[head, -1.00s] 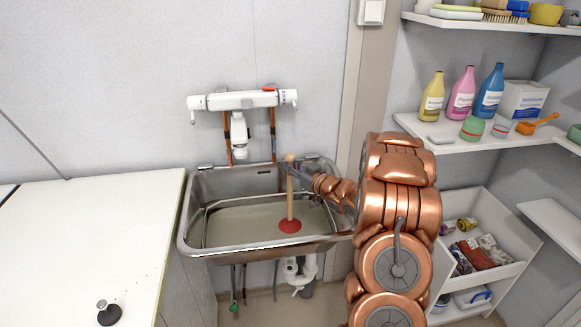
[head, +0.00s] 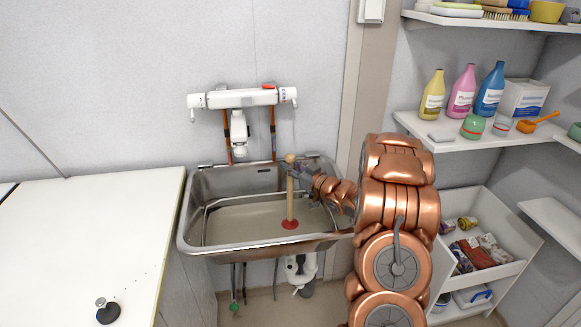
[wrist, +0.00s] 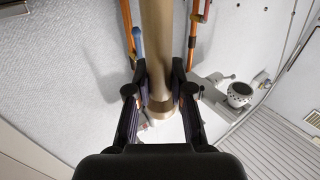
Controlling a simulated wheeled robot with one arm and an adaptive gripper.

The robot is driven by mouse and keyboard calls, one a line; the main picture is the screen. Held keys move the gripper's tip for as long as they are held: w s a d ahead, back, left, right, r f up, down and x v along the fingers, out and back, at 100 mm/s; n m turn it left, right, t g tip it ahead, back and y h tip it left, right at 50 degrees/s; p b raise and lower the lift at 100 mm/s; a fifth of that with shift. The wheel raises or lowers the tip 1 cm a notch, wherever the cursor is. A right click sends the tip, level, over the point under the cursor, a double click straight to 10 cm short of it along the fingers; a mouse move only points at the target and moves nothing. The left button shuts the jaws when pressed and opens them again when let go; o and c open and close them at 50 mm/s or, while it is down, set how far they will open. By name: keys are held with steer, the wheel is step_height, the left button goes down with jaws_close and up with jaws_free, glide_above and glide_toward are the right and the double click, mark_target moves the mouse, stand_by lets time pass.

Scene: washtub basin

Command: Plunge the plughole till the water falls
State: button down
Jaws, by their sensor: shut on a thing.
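The plunger stands upright in the steel basin (head: 197,240), its wooden handle (head: 290,195) rising from a red cup (head: 290,224). Only a small part of the cup shows above the murky grey water (head: 245,225). The plughole is hidden under the cup and water. My gripper (head: 300,171) reaches in from the right and is shut on the handle near its top. In the wrist view the two black fingers of my gripper (wrist: 160,85) stand on either side of the handle (wrist: 156,40).
A white mixer tap (head: 238,98) is on the wall above the basin. A white counter (head: 80,240) on the left holds a dark stopper with a metal knob (head: 107,312). Shelves with bottles (head: 488,90) stand at the right. A white waste pipe (head: 300,270) hangs below the basin.

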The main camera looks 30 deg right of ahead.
steer(key=shift+f, duration=0.1)
steer(key=shift+r+p, duration=0.35)
steer(key=shift+r, duration=0.3)
steer(key=shift+f, duration=0.65)
stand_by(0.9)
steer(key=shift+r, duration=0.6)
steer(key=shift+f, duration=0.55)
stand_by(0.8)
steer(key=shift+r, duration=0.7)
